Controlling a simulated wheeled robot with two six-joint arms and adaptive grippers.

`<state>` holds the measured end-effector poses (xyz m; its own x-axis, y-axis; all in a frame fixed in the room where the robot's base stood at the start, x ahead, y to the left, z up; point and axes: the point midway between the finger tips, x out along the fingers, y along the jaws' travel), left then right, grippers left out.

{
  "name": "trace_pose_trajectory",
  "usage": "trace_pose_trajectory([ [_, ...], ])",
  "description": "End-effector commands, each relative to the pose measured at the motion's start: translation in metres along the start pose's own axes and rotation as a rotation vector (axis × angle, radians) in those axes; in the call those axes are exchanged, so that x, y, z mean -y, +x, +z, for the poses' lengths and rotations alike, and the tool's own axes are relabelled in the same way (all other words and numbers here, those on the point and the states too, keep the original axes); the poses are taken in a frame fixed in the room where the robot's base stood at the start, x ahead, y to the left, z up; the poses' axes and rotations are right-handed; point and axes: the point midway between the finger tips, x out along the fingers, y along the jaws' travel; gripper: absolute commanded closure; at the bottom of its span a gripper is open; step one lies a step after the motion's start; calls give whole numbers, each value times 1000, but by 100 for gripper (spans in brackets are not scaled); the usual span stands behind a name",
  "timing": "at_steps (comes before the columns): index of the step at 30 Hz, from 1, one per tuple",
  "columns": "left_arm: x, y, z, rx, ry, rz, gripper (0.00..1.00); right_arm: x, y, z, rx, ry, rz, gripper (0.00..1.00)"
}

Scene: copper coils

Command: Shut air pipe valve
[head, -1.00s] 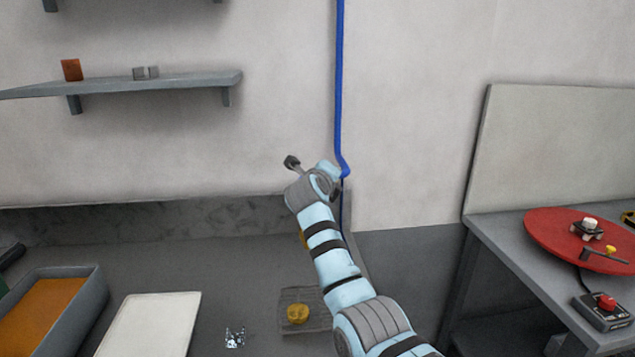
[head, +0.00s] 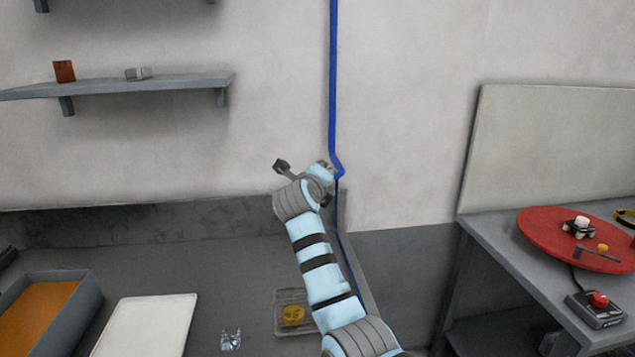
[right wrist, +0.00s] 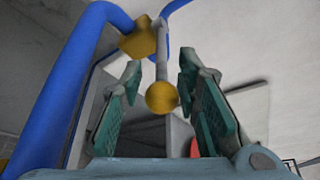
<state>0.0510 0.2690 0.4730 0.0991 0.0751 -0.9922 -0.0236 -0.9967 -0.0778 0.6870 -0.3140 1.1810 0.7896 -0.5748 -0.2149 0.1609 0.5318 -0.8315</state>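The blue air pipe (head: 333,80) runs down the wall in the head view and bends near my right gripper (head: 327,178), whose fingers are mostly hidden by my wrist. In the right wrist view the pipe (right wrist: 62,95) curves on the left to a brass valve fitting (right wrist: 138,42). A grey valve lever (right wrist: 162,48) ends in a yellow ball knob (right wrist: 162,97). My right gripper (right wrist: 158,78) is open, with a teal-padded finger on each side of the knob. Gaps show between knob and pads. My left gripper is not in view.
Below the arm, the grey worktop holds a white board (head: 147,325), an orange-filled tray (head: 85,303) and a small tray with a yellow piece (head: 292,315). A shelf (head: 150,86) is on the wall. A red disc (head: 560,245) lies on the right table.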

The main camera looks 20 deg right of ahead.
Motion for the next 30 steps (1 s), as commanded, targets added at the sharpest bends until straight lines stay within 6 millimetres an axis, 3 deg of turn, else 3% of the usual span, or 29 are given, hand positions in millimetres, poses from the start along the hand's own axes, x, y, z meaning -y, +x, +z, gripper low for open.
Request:
trace_pose_trajectory([
  [6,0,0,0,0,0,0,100,-1,-62,1,3,5,4,70],
  [10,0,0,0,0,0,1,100,-1,-83,0,1,3,2,70],
  [30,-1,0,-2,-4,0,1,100,-2,-90,2,4,-1,3,70],
])
